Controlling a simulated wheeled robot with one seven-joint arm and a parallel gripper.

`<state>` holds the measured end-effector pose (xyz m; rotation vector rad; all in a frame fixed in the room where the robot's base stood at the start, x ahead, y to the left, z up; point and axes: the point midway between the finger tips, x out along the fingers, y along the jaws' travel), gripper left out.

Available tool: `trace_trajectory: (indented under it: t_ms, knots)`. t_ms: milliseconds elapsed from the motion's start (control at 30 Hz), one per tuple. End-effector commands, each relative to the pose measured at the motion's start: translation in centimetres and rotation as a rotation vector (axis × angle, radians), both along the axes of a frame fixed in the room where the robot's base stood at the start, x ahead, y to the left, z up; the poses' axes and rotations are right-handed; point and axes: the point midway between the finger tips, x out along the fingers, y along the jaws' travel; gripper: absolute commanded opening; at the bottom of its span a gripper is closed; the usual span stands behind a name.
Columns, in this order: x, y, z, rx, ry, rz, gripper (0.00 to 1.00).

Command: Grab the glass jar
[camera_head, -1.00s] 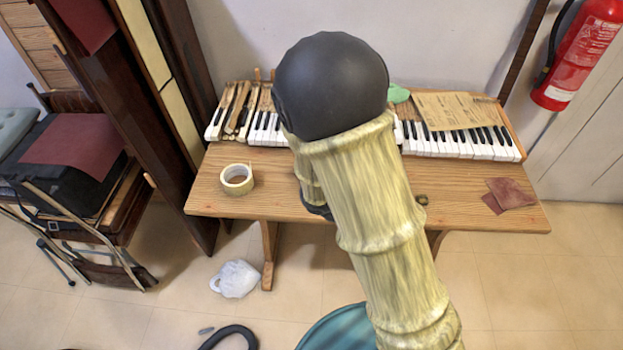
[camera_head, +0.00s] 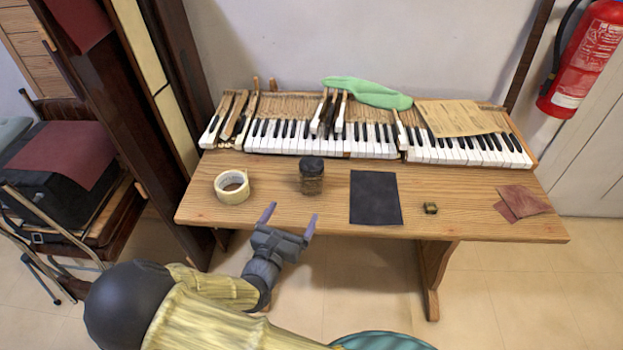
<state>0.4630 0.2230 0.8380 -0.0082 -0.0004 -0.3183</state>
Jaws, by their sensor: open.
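The glass jar (camera_head: 311,184) stands upright on the wooden table, left of the middle. It has a black lid, and its contents look brownish. My gripper (camera_head: 291,216) is at the table's front edge, in front of the jar and a little to its left in the picture. Its two purple-grey fingers are spread apart and point toward the table. Nothing is between them, and they look apart from the jar. My arm reaches in from the lower left.
The table (camera_head: 444,199) holds a tape roll (camera_head: 221,193) left of the jar and a dark sheet (camera_head: 376,198) right of it. Piano keys (camera_head: 375,152) run behind, with a green cloth (camera_head: 368,92).

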Motion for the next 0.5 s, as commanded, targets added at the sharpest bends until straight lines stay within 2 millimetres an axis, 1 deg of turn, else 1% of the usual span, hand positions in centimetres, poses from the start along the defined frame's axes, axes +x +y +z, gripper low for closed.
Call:
trace_trajectory:
  t_ms: [67, 167, 267, 500]
  knots:
    - [0.2, -0.1, 0.0, 0.0, 0.0, -0.002, 0.9]
    - [1.0, -0.4, 0.0, 0.001, -0.001, -0.005, 0.9]
    - [2.4, -1.0, 0.0, 0.001, 0.0, -0.006, 0.9]
    - [6.4, -2.3, 0.0, 0.002, -0.001, -0.007, 0.9]
